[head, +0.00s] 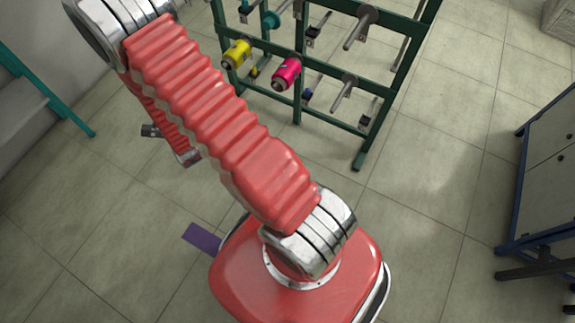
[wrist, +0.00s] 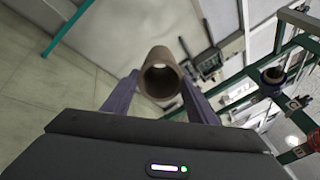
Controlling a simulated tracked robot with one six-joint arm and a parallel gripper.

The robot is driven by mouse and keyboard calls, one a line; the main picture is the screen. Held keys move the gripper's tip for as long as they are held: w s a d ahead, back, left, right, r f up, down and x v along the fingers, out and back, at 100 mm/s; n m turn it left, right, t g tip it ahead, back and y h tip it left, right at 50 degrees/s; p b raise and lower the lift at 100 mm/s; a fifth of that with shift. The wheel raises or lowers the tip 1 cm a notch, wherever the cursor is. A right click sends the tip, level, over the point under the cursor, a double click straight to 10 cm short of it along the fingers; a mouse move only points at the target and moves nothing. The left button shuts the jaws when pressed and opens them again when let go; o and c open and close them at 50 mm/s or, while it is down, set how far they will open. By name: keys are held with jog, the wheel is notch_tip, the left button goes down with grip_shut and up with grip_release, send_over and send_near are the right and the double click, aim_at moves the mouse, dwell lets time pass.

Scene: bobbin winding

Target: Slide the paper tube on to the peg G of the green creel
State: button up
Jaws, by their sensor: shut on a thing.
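The brown paper tube (wrist: 158,60) shows in the wrist view, with its hollow end facing the camera. My gripper (wrist: 157,92) is shut on it, one purple-grey finger on each side. The green creel (head: 297,75) stands on the floor at the top of the head view. It carries yellow, pink and teal bobbins and has bare metal pegs on its right side, one higher (head: 360,27) and one lower (head: 344,92). Part of the creel also shows at the right of the wrist view. The tube is apart from the creel. I cannot read which peg is G.
A grey cabinet with a blue frame (head: 545,170) stands at the right in the head view. A teal-framed thing (head: 50,95) is at the left. A purple patch (head: 201,238) lies on the floor. The tiled floor between creel and cabinet is clear.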

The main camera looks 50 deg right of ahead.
jog(key=s+d+f+m+g+h, duration=0.3)
jog(key=s+d+f+m+h, duration=0.15)
jog(key=s+d+f, duration=0.5)
jog(key=s+d+f+m+g+h, duration=0.35)
jog(key=s+d+f+h, duration=0.2)
jog(key=f, duration=0.75)
jog(key=s+d+f+m+g+h, duration=0.1)
jog(key=s+f+g, duration=0.3)
jog(key=s, duration=0.8)
jog(key=s+d+f+m+g+h, duration=0.1)
jog(key=s+d+f+m+g, duration=0.2)
jog(key=s+f, duration=0.4)
jog(key=s+d+g, duration=0.1)
jog(key=s, duration=0.5)
jog(key=shift+m+h, duration=0.3)
jog(key=shift+m, duration=0.1)
jog(key=w+d, duration=0.1)
jog(key=d, duration=0.5)
jog(key=shift+d, duration=0.25)
jog(key=shift+d+r, duration=0.1)
jog(key=shift+d, duration=0.05)
